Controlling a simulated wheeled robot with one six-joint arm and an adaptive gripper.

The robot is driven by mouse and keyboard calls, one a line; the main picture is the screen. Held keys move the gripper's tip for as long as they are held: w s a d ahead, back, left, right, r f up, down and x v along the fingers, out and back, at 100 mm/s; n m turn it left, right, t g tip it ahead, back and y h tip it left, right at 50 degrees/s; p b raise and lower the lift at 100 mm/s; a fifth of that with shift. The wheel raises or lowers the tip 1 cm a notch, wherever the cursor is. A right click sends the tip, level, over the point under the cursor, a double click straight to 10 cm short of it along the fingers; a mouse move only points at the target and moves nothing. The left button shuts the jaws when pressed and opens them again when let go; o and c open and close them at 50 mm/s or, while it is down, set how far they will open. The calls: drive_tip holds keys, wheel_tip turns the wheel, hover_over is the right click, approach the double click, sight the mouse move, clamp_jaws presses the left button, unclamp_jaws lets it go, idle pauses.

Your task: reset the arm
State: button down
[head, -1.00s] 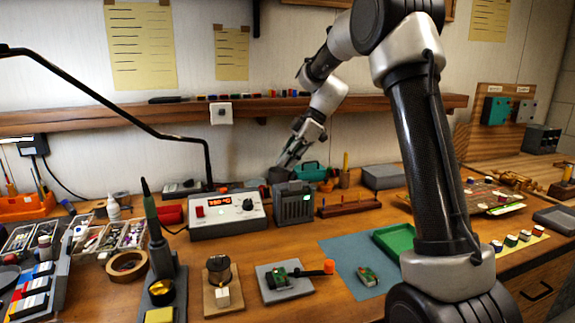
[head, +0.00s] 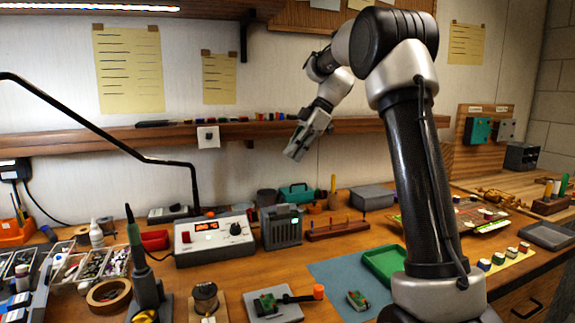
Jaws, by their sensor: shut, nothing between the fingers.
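My gripper (head: 293,153) is shut and empty. It hangs in the air, tilted down and to the left, in front of the wall shelf's lower edge. My arm rises from the lower right, bends at the top and reaches back toward the wall. The gripper is above the back of the workbench and clear of the things on it. Its fingertips are small in this view.
A wooden shelf (head: 355,126) with small coloured parts runs along the wall behind the gripper. Below stand a teal toolbox (head: 297,192), a grey box with a green light (head: 281,228) and a soldering station (head: 213,239). A green tray (head: 384,263) lies near my arm.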

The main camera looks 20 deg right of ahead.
drive_tip(key=shift+d+r, duration=0.15)
drive_tip(key=shift+r, duration=0.1)
idle(0.3)
